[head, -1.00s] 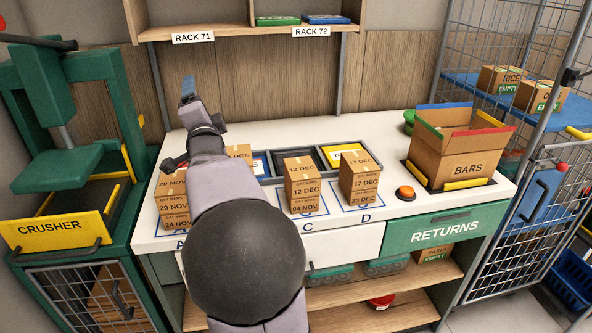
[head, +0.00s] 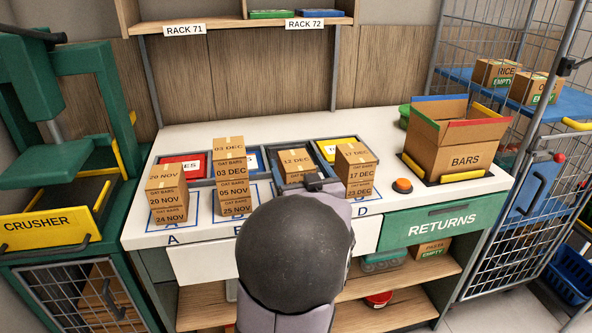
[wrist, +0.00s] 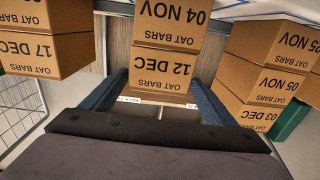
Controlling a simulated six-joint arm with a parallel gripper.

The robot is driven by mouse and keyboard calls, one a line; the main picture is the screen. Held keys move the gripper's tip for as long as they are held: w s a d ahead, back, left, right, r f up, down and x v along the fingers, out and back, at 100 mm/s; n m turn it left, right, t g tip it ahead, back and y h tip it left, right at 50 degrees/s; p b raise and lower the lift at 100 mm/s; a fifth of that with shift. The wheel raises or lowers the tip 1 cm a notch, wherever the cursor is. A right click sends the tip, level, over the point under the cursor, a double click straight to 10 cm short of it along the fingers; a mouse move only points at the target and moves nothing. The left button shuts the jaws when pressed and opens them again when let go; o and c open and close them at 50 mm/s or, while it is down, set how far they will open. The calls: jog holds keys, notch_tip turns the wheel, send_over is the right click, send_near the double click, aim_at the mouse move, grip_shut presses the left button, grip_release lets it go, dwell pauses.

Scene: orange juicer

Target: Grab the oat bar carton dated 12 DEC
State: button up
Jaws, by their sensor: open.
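The oat bar carton dated 12 DEC (head: 295,160) is a brown box on top of the stack at mat C. It reads upside down in the wrist view (wrist: 167,68), with the 04 NOV carton (wrist: 172,22) under it. My gripper (wrist: 160,88) is open, with one dark blue finger to each side of the 12 DEC carton and no visible grip on it. In the head view my gripper (head: 313,181) is in front of this stack, and my arm hides the lower cartons.
The 17 DEC carton (head: 356,172) tops the stack at D, close on the right. The 03 DEC carton (head: 231,171) tops the taller stack at B. The 20 NOV stack (head: 168,199) is at A. The open BARS box (head: 460,165) and orange button (head: 402,186) are further right.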

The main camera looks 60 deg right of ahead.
aim_at(291, 151)
jog(key=shift+f+p+x, duration=0.15)
jog(key=shift+p+x, duration=0.1)
jog(key=shift+x, duration=1.5)
jog(key=shift+f+p+x, duration=0.15)
jog(key=shift+p+x, duration=0.1)
jog(key=shift+x, duration=1.5)
jog(key=shift+s+d, duration=0.1)
jog(key=c, duration=1)
jog(key=shift+c, duration=1.2)
jog(key=shift+r, duration=0.15)
